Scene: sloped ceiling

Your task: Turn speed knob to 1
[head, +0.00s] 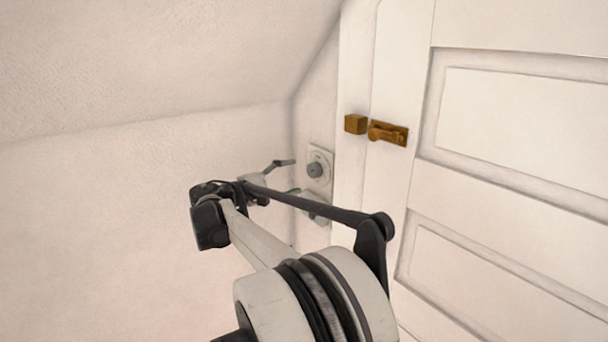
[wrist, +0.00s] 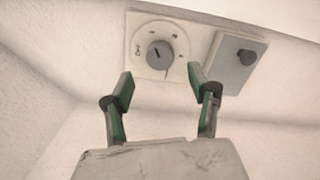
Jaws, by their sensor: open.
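The speed knob (wrist: 160,54) is a round grey knob on a square white plate (wrist: 140,24) with small marks around its dial. A dark pointer line shows on its face, but I cannot read the marks. In the head view the knob (head: 315,170) sits on the wall left of the door frame. My gripper (wrist: 161,73) is open and empty, with its green and dark fingertips apart on either side below the knob in the wrist view. In the head view my gripper (head: 291,178) is just left of the plate, partly hidden by my arm.
A second grey plate (wrist: 231,70) with a small dark knob (wrist: 247,57) is right beside the dial plate. A white panelled door (head: 520,110) with a brass latch (head: 388,132) stands to the right. The sloped ceiling (head: 150,60) hangs low at the upper left.

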